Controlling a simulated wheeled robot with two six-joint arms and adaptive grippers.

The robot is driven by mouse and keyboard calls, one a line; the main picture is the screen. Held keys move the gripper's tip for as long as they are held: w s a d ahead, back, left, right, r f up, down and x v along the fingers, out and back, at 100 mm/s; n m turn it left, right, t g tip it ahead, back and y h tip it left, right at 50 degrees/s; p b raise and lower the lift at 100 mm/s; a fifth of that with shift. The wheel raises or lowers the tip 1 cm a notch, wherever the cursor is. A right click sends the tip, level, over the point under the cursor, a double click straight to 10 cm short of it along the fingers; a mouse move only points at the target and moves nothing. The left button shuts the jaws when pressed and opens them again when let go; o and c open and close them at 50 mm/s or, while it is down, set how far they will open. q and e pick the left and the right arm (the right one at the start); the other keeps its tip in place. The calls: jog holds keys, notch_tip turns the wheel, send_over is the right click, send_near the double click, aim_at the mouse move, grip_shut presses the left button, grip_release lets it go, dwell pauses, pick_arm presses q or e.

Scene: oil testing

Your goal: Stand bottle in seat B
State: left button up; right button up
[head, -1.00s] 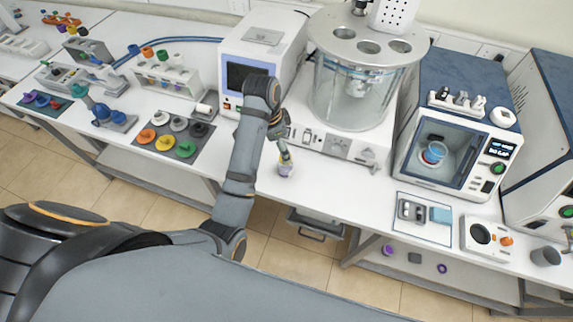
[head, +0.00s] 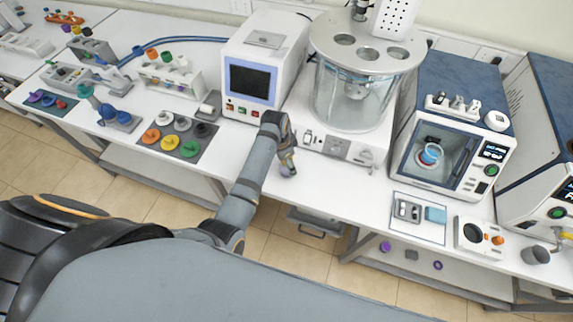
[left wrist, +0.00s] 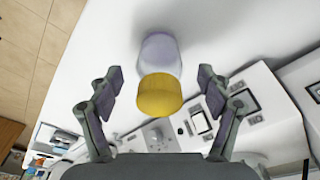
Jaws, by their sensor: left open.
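The bottle (left wrist: 160,54) has a yellow cap (left wrist: 160,96) and a pale purple, translucent body. In the left wrist view it is between and a little beyond the fingers of my left gripper (left wrist: 160,80), which is open with a gap on both sides. In the head view my left gripper (head: 287,160) is at the bottle (head: 287,173) near the bench's front edge and hides its cap. A round metal lid (head: 367,66) with several holes tops a clear tank (head: 346,100). No label marks seat B legibly. My right gripper is not in view.
A white instrument with a screen (head: 250,82) stands behind and left of my arm. A dark mat (head: 160,147) with coloured round pieces lies farther left. A blue-topped oven (head: 455,90) stands right. The white bench front (head: 340,185) right of the bottle is clear.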

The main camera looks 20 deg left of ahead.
pick_arm(q)
jog(key=c, duration=1.4)
jog(key=shift+r, duration=0.15)
